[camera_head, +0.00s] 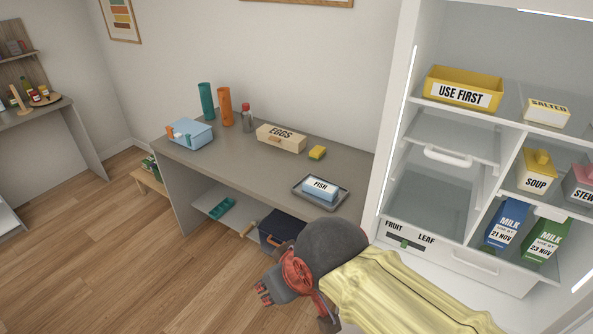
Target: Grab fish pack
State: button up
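The fish pack (328,196) is a small blue block with a white label reading FISH. It lies in a dark grey tray (301,193) near the right front of the grey counter. My gripper (266,292) shows at the lower middle, at the end of my yellow-sleeved arm. In the picture it is below and left of the fish pack and apart from it. Its fingers are small and partly turned from view, so I cannot tell whether they are open. I see nothing clearly held.
An EGGS box (281,138), a yellow sponge (317,152), a light blue bin (190,136) and tall teal (207,101) and orange (225,107) cylinders stand on the counter (250,170). The open fridge (396,130) is at right. The counter left of the tray is clear.

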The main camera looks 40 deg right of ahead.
aim_at(326, 191)
jog(key=i, duration=2.25)
jog(key=i+z, duration=0.15)
jog(key=z, duration=0.25)
jog(key=i+j+z, duration=0.1)
jog(key=z, duration=0.3)
jog(key=i+j+z, duration=0.15)
jog(key=z, duration=0.25)
jog(key=i+j+z, duration=0.15)
jog(key=z, duration=0.25)
jog(key=i+z, duration=0.1)
jog(key=z, duration=2.8)
